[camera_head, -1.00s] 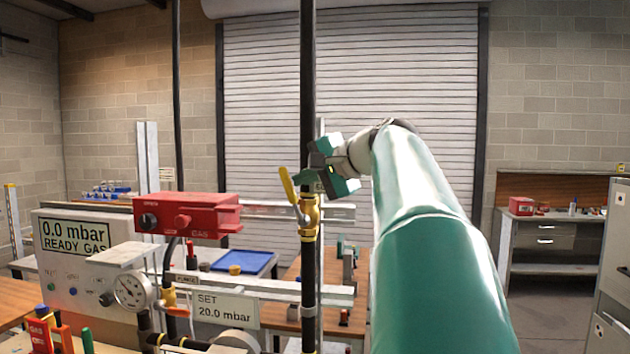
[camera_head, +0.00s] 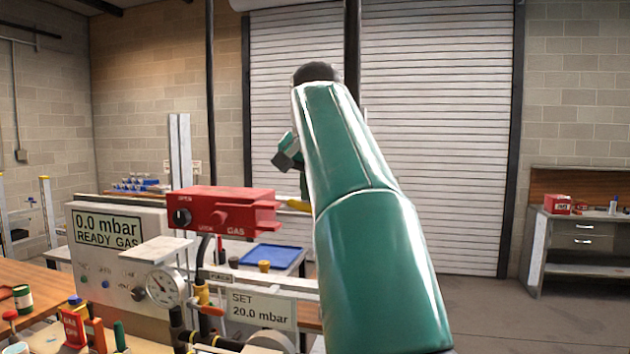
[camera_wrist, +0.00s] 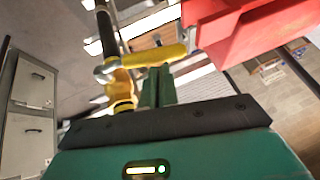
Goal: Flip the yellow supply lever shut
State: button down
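The yellow supply lever (camera_head: 297,205) shows only in part in the head view, between the red gas box and my arm. In the wrist view the lever (camera_wrist: 155,56) runs crosswise from its brass valve (camera_wrist: 122,88) on the dark pipe (camera_wrist: 106,32) toward the red box. My gripper's fingers (camera_wrist: 157,84) are together in the wrist view, with nothing visible between them. Their tips are just below the lever in that picture; I cannot tell whether they touch it. In the head view my arm hides the valve and most of the gripper.
The red gas box (camera_head: 222,210) is close beside the lever's free end. A panel reading 0.0 mbar, READY GAS (camera_head: 107,229), a pressure gauge (camera_head: 165,287) and a SET 20.0 mbar plate (camera_head: 262,307) are at left. Open floor lies at right.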

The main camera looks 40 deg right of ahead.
jog(key=shift+a+f, duration=0.45)
jog(key=shift+w+a+f, duration=0.15)
jog(key=shift+w+f, duration=0.15)
jog(key=shift+f, duration=0.35)
jog(key=shift+w+f, duration=0.1)
jog(key=shift+f, duration=0.1)
jog(key=shift+r, duration=0.1)
